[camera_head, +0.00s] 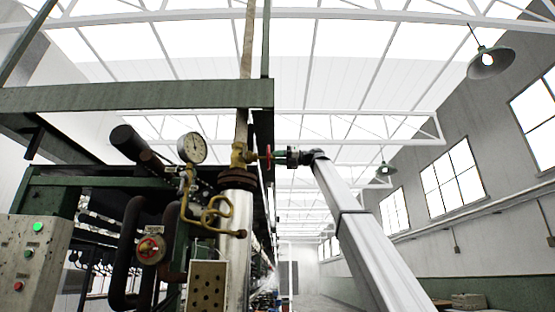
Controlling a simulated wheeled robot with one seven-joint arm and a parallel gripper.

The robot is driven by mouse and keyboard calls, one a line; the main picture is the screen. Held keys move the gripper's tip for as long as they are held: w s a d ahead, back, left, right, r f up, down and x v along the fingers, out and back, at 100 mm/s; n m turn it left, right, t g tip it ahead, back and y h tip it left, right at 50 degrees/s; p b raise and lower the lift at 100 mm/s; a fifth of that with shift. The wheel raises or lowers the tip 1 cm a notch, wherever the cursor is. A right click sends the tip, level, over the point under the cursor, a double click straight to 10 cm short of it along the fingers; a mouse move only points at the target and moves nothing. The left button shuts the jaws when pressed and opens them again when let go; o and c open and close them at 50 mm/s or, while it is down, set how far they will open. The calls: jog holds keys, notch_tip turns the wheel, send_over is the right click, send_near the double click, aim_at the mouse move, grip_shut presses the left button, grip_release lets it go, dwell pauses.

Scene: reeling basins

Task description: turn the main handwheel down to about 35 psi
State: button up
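A small red handwheel (268,156) shows nearly edge-on at the right end of a brass valve (239,155), on top of the silver vertical pipe. My gripper (279,155) is at the end of my white arm, just right of this wheel and level with it. Its fingers are too small to tell whether they are open or shut, or touch the wheel. A second red handwheel (151,249) faces me lower left, with a small unreadable plate above it. I cannot tell which wheel is the main one. A round white gauge (192,148) stands left of the brass valve; its reading is illegible.
A green beam (135,95) crosses above the valve, and a green post (266,60) rises close by the wheel. A coiled brass tube (217,213) hangs below the gauge. A grey control box (33,262) with buttons is at left. The aisle on the right looks clear.

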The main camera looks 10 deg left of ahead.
jog(key=shift+c, duration=1.3)
jog(key=o, duration=0.8)
jog(key=v, duration=0.7)
